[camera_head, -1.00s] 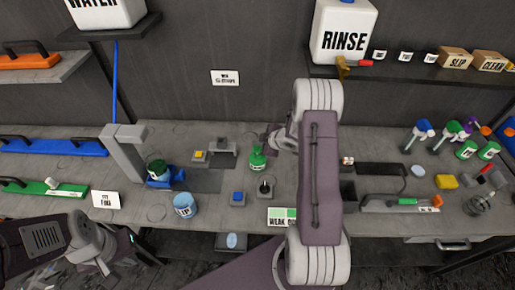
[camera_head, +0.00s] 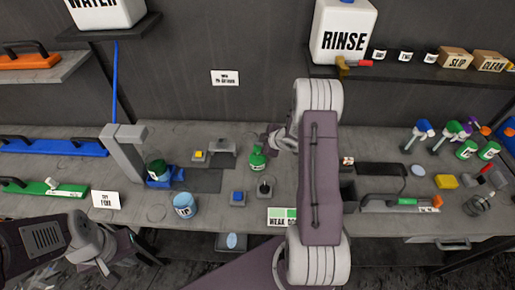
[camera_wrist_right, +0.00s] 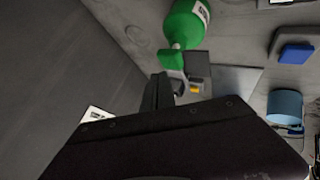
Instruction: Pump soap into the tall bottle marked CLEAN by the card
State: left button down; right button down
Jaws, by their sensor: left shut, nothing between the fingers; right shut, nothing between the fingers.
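A green bottle (camera_head: 257,160) with a white label stands on the bench left of my right arm; its label is too small to read. In the right wrist view the green bottle (camera_wrist_right: 187,25) is close beyond the fingers, its green top pointing toward them. My right gripper (camera_head: 266,141) is shut and empty near the bottle's top; its dark fingers show in the wrist view (camera_wrist_right: 159,92). I cannot tell whether they touch it. My left gripper (camera_head: 105,267) is shut and empty at the front left. A small card (camera_head: 106,200) stands at the bench's left front.
A blue cup (camera_head: 184,206), a blue button block (camera_head: 238,199) and a green-and-white "WEAK OK" card (camera_head: 282,216) are along the front. Several bottles and tools crowd the right. My right arm hides the middle.

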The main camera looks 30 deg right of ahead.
aim_at(259, 149)
jog(key=shift+f+b, duration=0.35)
jog(key=shift+f, duration=0.05)
jog(key=shift+s+f+b, duration=0.1)
jog(key=shift+f+b, duration=0.7)
jog(key=shift+f, duration=0.15)
dwell(1.0)
dwell(0.3)
jog(key=shift+r+p, duration=1.25)
jog(key=shift+r, duration=0.05)
jog(key=shift+r+p, duration=0.4)
jog(key=shift+r, duration=0.05)
notch_tip(259, 149, up, 4)
jog(key=p, duration=0.4)
jog(key=shift+r, duration=0.2)
jog(key=shift+f, duration=0.1)
